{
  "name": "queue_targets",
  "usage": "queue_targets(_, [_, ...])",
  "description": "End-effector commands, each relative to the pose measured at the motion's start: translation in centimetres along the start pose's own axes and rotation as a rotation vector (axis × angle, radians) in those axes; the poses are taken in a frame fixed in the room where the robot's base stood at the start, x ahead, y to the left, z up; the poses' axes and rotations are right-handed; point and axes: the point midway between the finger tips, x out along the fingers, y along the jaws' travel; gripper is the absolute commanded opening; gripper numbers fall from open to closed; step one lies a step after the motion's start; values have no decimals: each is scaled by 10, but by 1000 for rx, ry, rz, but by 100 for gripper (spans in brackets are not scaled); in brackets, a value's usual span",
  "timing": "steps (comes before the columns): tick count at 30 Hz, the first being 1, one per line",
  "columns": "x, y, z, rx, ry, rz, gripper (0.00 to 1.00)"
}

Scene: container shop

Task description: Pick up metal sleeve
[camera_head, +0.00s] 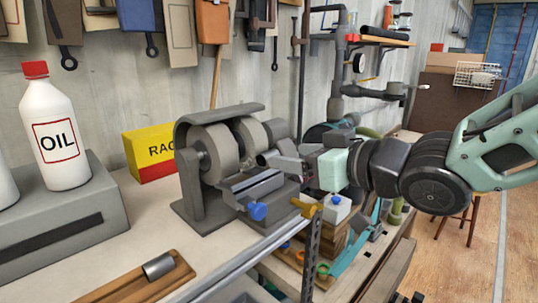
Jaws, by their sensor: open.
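The metal sleeve (158,266) is a short grey cylinder. It lies on its side on a brown wooden tray (124,291) at the front left of the workbench. My gripper (275,163) is at the centre of the view, its grey fingers pointing left in front of the bench grinder. It is open, and I see nothing held between the fingers. It is well to the right of the sleeve and higher up, clear of it. The fingertips blend into the grey grinder behind them, so their exact gap is hard to see.
A white oil bottle (52,115) stands on a grey box (60,218) at left. A yellow-red rag box (140,157) is behind. A long metal rail (240,262) slants right of the tray. Bare bench surrounds the tray's left side.

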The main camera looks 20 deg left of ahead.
Motion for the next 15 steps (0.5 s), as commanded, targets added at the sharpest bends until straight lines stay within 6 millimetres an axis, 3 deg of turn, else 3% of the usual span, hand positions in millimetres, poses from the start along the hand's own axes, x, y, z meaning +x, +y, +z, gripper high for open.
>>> queue_targets(9, [39,0,-2,2,-1,-3,62])
queue_targets(15, [50,1,0,0,0,0,62])
